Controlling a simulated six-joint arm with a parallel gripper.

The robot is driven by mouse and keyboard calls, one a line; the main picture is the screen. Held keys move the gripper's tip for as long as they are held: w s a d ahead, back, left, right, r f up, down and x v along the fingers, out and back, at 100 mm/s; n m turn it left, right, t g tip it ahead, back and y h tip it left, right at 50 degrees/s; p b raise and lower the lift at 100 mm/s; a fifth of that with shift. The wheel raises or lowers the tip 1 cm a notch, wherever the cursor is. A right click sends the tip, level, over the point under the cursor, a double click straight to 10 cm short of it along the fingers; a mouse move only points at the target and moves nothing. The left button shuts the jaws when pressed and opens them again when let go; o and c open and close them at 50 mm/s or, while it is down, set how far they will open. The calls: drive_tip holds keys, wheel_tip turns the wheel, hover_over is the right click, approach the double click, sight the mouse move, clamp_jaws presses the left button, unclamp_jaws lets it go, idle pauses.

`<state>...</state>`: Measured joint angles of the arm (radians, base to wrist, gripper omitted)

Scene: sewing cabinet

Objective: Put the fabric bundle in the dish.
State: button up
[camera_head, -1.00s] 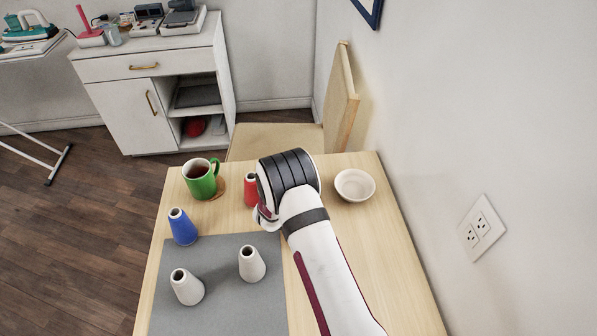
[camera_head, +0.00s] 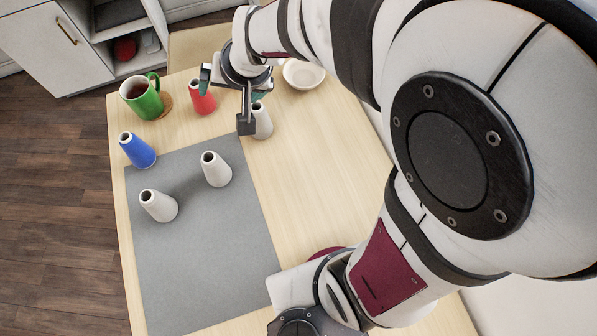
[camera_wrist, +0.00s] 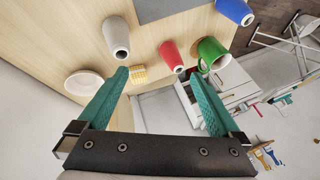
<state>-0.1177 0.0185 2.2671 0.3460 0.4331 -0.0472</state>
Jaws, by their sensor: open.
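The fabric bundle (camera_wrist: 138,72) is a small yellow checked block on the table in the wrist view, beside the tip of my left-hand finger. Whether they touch I cannot tell. In the head view I cannot make it out behind my gripper. The dish (camera_head: 303,75) is a shallow white bowl at the table's far right; it also shows in the wrist view (camera_wrist: 84,83), partly behind the left-hand finger. My gripper (camera_wrist: 160,75) is open, its two teal fingers wide apart with nothing between the tips. In the head view, it hangs above the table's far part.
A white cone (camera_head: 262,122) stands close beside my gripper. A red cone (camera_head: 202,97), green mug (camera_head: 148,100) and blue cone (camera_head: 138,150) stand to its left. Two white cones (camera_head: 158,205) (camera_head: 216,169) stand on the grey mat (camera_head: 210,265). The table's right-middle is clear.

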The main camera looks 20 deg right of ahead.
drive_tip(key=s+d+m+g, duration=0.1)
drive_tip(key=s+d+g, duration=0.1)
drive_tip(key=s, duration=1)
drive_tip(key=s+d+r+g, duration=0.1)
drive_tip(key=s+d+g, duration=0.1)
drive_tip(key=s, duration=1)
drive_tip(key=shift+d+r+m+g+h, duration=0.15)
drive_tip(key=shift+d+m+g+h, duration=0.2)
drive_tip(key=shift+g, duration=0.55)
drive_tip(key=shift+s, duration=0.1)
